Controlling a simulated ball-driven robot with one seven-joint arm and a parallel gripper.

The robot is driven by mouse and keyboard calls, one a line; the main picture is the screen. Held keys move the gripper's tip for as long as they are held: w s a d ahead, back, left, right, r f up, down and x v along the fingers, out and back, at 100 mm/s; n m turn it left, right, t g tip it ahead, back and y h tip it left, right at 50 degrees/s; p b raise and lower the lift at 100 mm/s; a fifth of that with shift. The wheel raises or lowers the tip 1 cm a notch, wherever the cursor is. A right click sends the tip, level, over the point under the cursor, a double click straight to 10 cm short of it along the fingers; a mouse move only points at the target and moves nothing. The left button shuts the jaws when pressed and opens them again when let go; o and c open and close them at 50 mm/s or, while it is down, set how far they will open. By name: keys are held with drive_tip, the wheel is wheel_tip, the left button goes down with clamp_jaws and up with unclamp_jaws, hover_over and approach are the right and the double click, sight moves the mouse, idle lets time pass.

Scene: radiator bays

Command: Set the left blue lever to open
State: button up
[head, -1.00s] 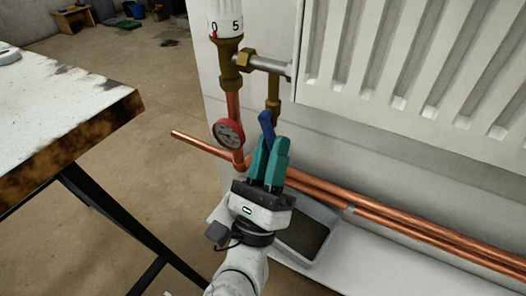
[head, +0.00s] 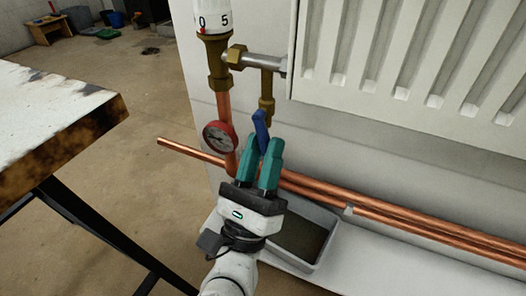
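The blue lever (head: 261,128) is on the brass valve fitting (head: 266,105) below the radiator's connection. It hangs downward, nearly in line with the short vertical brass piece. My gripper (head: 264,147) has two teal fingers pointing up at the lever. The lever's lower end shows between the fingertips, with a gap between the fingers. Whether a finger touches the lever I cannot tell. Only one blue lever is in view.
A red-rimmed gauge (head: 220,137) sits just left of the fingers, on the copper riser under a white thermostat head (head: 213,17). Copper pipes (head: 400,220) run behind the gripper. A grey tray (head: 318,250) lies below. A worn table (head: 60,125) stands at left; the radiator (head: 410,60) is at right.

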drive_tip(key=p+v, duration=0.1)
drive_tip(key=v, duration=0.9)
drive_tip(key=shift+s+f, duration=0.25)
drive_tip(key=shift+f, duration=0.05)
